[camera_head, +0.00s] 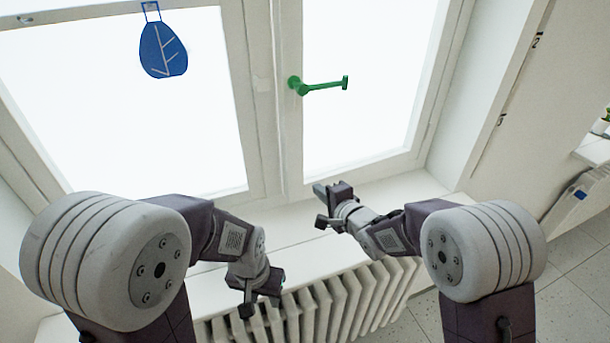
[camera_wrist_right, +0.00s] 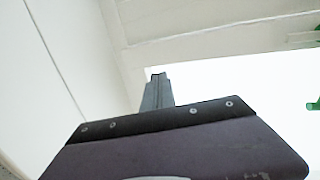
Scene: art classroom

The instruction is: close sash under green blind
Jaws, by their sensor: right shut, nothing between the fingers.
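The right window sash (camera_head: 291,140) carries a green lever handle (camera_head: 322,86) that points right, roughly level. I cannot tell whether this sash is flush with its frame or slightly ajar. No green blind shows. My right gripper (camera_head: 318,190) is shut and empty, below the handle near the sash's bottom rail. Its closed fingers also show in the right wrist view (camera_wrist_right: 157,88), and part of the green handle is at that view's right edge. My left gripper (camera_head: 262,302) hangs in front of the radiator, apart from the window; its finger gap is not clear.
The left sash (camera_head: 240,100) has a blue leaf ornament (camera_head: 163,48) hanging before its pane. A white sill (camera_head: 395,195) runs below the window, above a ribbed radiator (camera_head: 345,300). A plant (camera_head: 602,125) shows at the far right.

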